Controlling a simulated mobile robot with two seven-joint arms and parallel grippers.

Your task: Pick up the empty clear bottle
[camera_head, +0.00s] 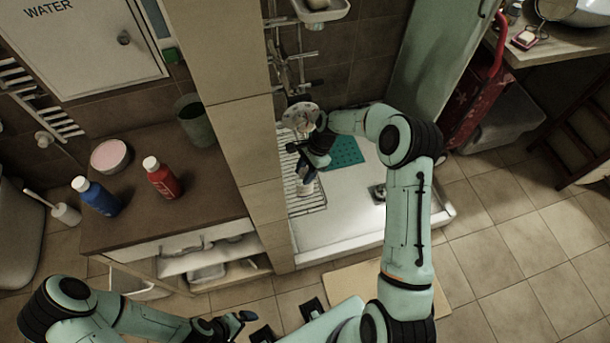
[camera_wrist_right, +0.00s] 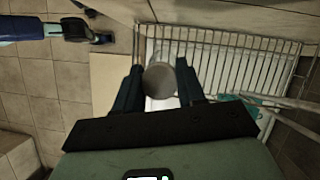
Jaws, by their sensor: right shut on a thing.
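My right gripper (camera_head: 306,160) is over the wire rack in the shower basin. In the right wrist view its two dark fingers (camera_wrist_right: 160,88) stand on either side of a round grey end (camera_wrist_right: 159,80), shut on it. I take this to be the end of the bottle; its clear body is hard to make out. In the head view a small pale piece (camera_head: 307,186) shows just below the fingers, and the arm hides the rest. My left gripper (camera_head: 237,322) is low at the front, away from the basin; its finger gap is unclear.
The wire rack (camera_head: 312,203) lies in the white basin (camera_head: 345,232), beside a teal mat (camera_head: 347,151). A tiled pillar (camera_head: 235,130) stands left of it. The counter holds a blue bottle (camera_head: 97,196), a red bottle (camera_head: 162,178), a pink tub (camera_head: 110,155) and a green cup (camera_head: 195,122).

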